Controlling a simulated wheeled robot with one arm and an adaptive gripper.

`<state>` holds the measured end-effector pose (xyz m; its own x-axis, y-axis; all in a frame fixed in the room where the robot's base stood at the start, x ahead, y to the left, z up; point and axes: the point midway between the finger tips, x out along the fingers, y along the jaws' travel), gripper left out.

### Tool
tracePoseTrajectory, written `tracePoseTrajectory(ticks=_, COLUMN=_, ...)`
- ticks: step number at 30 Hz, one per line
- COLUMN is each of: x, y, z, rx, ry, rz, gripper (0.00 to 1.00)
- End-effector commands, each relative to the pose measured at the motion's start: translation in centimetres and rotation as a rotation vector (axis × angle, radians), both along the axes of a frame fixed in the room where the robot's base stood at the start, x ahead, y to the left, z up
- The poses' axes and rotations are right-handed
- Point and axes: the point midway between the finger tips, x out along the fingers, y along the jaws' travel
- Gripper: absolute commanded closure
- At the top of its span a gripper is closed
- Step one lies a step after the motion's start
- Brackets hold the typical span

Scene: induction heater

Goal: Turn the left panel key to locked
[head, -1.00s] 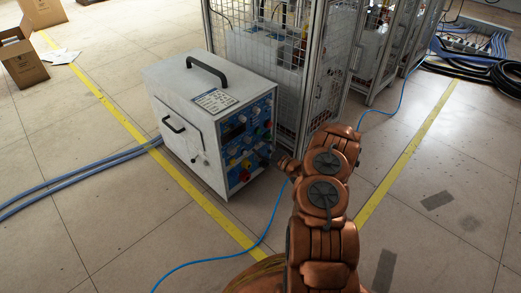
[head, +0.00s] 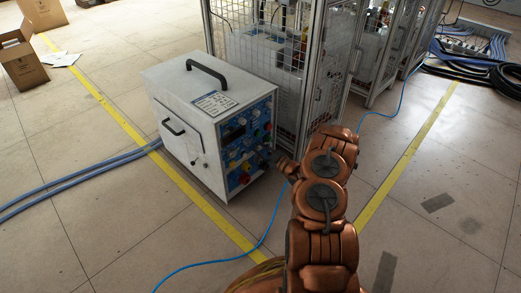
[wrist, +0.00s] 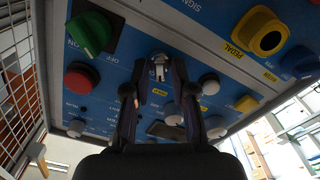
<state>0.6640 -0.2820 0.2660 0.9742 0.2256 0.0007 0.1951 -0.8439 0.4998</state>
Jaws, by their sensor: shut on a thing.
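A white heater cabinet (head: 180,95) stands on the floor, with a blue control panel (head: 236,135) on its right-hand face. In the wrist view, a small silver key (wrist: 158,68) sits in the blue panel. My gripper (wrist: 159,72) has its two dark fingers on either side of this key and is shut on it. The key's slot marks are too small to read, so I cannot tell its position. In the head view my gripper (head: 279,158) is at the panel's right edge, and the key is not clearly visible.
A green knob (wrist: 90,33) and a red button (wrist: 80,77) are left of my fingers. A yellow-ringed knob (wrist: 260,32), white knobs and a yellow button (wrist: 246,103) are to the right. A mesh cage (head: 265,80) stands close behind the cabinet. A blue cable (head: 262,240) lies on the floor.

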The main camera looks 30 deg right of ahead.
Motion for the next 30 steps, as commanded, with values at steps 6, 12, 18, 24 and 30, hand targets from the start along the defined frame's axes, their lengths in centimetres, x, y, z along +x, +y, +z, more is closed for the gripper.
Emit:
tracePoseTrajectory(ticks=6, x=-0.05, y=0.05, z=0.09, rx=0.027, ry=0.008, rz=0.001, gripper=1.00)
tracePoseTrajectory(ticks=12, x=-0.06, y=0.14, z=0.36, rx=0.117, ry=0.030, rz=0.003, gripper=1.00)
tracePoseTrajectory(ticks=18, x=-0.11, y=0.05, z=0.44, rx=0.275, ry=0.067, rz=0.003, gripper=1.00)
tracePoseTrajectory(ticks=24, x=-0.01, y=-0.09, z=0.42, rx=0.457, ry=0.108, rz=0.002, gripper=1.00)
tracePoseTrajectory(ticks=30, x=-0.03, y=-0.04, z=0.10, rx=0.642, ry=0.153, rz=0.004, gripper=1.00)
